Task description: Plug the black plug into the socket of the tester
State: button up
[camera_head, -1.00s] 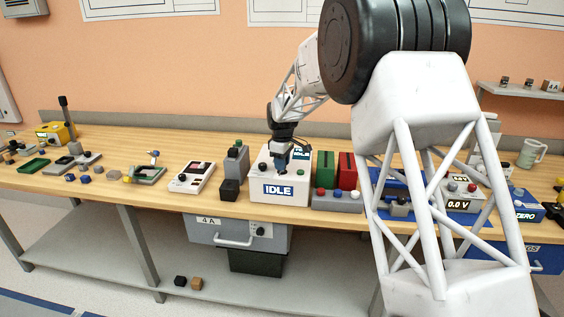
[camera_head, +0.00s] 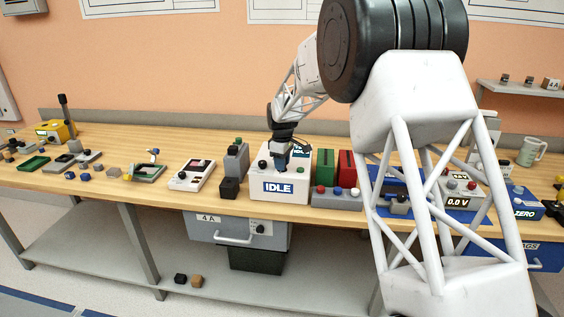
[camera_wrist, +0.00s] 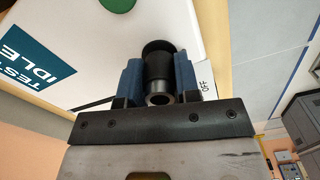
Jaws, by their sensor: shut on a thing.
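My gripper (camera_head: 281,166) points down over the tester's top. In the wrist view its blue fingers (camera_wrist: 158,72) are shut on the black plug (camera_wrist: 157,68), a dark cylinder with a metal ring at the near end. A wider black round part sits at its far end, by the tester's top. The fingers hide the socket, and I cannot tell whether the plug is in it.
A black knob (camera_head: 263,165) stands on the tester beside my gripper. Green (camera_head: 325,166) and red (camera_head: 346,170) blocks stand close on the right, behind a grey button box (camera_head: 337,200). A grey unit (camera_head: 236,160) and a black block (camera_head: 230,188) stand close on the left.

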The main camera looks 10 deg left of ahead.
jog(key=shift+f, duration=0.35)
jog(key=o, duration=1.1)
jog(key=shift+r, duration=3.85)
jog(key=shift+r, duration=0.1)
jog(key=shift+r, duration=1.9)
